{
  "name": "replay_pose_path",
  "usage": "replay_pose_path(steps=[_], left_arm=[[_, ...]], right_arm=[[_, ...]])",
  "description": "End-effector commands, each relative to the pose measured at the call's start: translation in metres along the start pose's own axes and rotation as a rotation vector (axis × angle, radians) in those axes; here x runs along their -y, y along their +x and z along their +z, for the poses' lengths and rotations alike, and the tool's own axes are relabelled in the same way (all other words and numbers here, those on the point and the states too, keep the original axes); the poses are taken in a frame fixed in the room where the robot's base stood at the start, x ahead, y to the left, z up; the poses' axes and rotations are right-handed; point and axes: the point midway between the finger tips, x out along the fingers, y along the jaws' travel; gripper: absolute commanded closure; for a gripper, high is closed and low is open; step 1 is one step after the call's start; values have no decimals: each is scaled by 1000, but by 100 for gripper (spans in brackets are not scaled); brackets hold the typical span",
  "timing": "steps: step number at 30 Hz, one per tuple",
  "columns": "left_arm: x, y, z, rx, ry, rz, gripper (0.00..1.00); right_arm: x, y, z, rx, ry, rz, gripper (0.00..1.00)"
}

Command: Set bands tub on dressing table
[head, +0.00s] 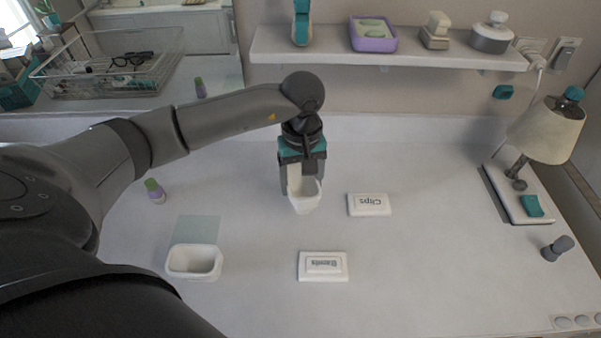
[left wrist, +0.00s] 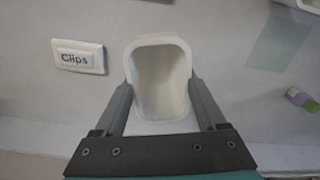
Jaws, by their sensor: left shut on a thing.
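My left gripper (head: 302,177) is shut on a white open tub (head: 305,203), above or at the white dressing table (head: 260,235). I cannot tell whether the tub touches the tabletop. In the left wrist view the empty tub (left wrist: 158,80) sits between the fingers of the gripper (left wrist: 162,88). No label on it is readable. A second white tub (head: 195,276) stands at the lower left, by a pale green-grey square (head: 196,229). A white "Bands" plate (head: 323,267) and a white "Clips" plate (head: 369,204) lie on the table. My right gripper is out of view.
A lamp (head: 546,130) on a base and a grey knob-like item (head: 557,249) are at the right. A wall shelf (head: 400,54) holds several items. A wire basket (head: 105,78) shows at upper left.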

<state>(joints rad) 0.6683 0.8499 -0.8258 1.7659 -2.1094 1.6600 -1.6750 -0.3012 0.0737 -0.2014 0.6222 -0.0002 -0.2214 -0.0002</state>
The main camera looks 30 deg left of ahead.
Motion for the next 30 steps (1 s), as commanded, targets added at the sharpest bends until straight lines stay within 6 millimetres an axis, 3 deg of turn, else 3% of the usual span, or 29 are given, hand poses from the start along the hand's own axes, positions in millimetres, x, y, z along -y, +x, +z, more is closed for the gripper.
replay_pose_path(steps=[18,30], left_arm=[[2,3,-1,-2,-13,1,93],[2,39,0,1,-13,0,93]], right_arm=[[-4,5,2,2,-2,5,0],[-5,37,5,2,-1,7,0]])
